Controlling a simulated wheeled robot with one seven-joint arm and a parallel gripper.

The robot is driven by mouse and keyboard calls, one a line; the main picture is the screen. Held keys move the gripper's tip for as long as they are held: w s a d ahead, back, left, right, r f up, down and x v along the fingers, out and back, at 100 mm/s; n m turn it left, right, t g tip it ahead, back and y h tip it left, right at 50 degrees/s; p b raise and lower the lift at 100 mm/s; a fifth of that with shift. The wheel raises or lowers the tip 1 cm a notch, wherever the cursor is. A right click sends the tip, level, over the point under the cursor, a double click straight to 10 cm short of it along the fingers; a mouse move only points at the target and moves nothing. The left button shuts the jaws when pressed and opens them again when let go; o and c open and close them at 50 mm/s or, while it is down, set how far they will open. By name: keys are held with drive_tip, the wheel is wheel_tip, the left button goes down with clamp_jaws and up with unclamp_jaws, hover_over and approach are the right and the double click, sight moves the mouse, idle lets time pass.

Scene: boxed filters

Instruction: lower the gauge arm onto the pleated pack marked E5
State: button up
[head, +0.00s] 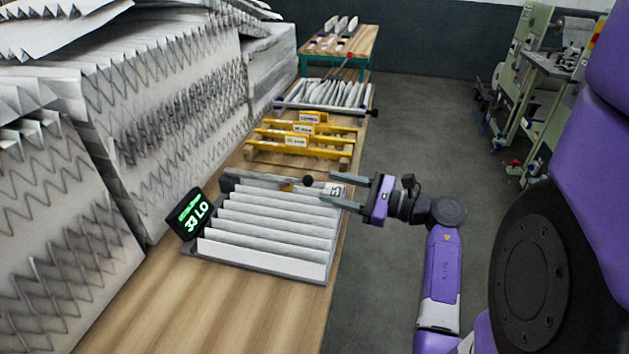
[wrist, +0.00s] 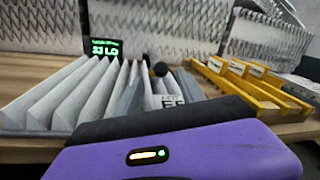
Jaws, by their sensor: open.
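The white pleated pack (head: 265,235) lies in a grey tray on the wooden bench. A white label reading E5 (head: 337,190) is partly covered by my gripper. The gauge arm seems to be the grey bar along the pack's far edge, with a black ball knob (head: 308,181); the knob stands above the pleats in the wrist view (wrist: 161,69). Whether the bar touches the pack I cannot tell. A black gauge display (head: 190,214) reads 33 LO in green.
Yellow racks (head: 300,140) with labels stand behind the pack. Another tray of white pleats (head: 330,94) lies farther back. Large stacked pleated filters (head: 165,85) line the left side.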

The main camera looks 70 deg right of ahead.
sight(313, 181)
drive_tip(key=shift+w+d+p, duration=0.15)
drive_tip(key=shift+w+p, duration=0.1)
drive_tip(key=shift+w, duration=1)
drive_tip(key=shift+w+d+p, duration=0.1)
drive_tip(key=shift+w+p, duration=0.1)
drive_tip(key=shift+w, duration=1.05)
clamp_jaws()
